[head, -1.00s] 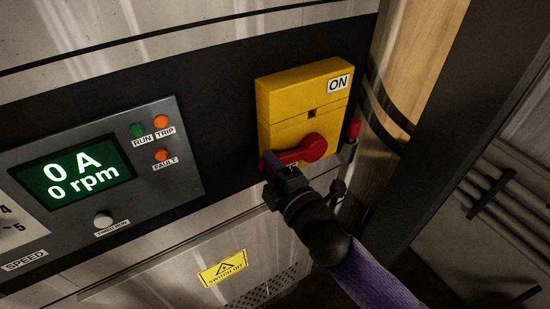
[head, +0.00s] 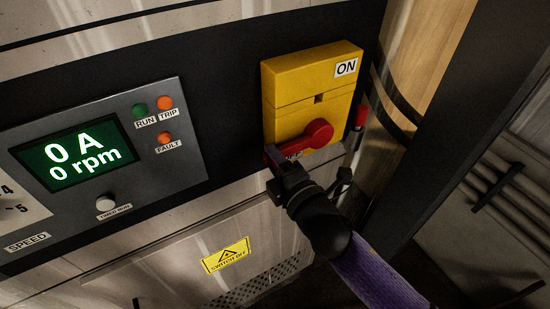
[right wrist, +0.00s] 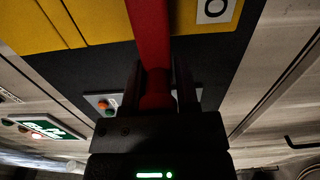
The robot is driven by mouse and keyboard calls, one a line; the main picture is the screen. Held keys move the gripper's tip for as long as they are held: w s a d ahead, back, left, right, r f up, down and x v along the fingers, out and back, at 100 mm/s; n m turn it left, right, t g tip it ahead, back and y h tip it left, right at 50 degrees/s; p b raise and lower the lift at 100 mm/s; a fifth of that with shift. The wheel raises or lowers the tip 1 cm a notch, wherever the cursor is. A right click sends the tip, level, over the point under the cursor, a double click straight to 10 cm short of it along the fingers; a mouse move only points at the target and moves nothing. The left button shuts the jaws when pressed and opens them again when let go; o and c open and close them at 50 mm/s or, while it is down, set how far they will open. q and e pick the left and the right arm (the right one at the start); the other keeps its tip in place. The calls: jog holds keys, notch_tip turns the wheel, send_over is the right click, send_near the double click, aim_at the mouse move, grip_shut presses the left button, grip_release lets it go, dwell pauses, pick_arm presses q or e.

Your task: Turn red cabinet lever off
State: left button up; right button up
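The red lever (head: 300,141) is on a yellow switch box (head: 300,95) with an ON label at its upper right. From its round hub the lever points left and somewhat down, its end near the box's lower left corner. My right gripper (head: 279,163) is at that free end. In the right wrist view the red lever (right wrist: 149,30) runs down between the two dark fingers (right wrist: 157,88), which appear closed against its sides. A white label with a round mark (right wrist: 216,10) is right of it. My left gripper is not in view.
Left of the box is a control panel (head: 185,125) with a green display (head: 75,153), lamps and a knob (head: 105,203). A small red-topped part (head: 361,117) is close right of the box. A dark upright post (head: 425,125) stands further right.

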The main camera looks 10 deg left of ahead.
jog(key=o, duration=0.4)
jog(key=shift+f, duration=0.1)
jog(key=v, duration=1)
jog(key=shift+b, duration=0.35)
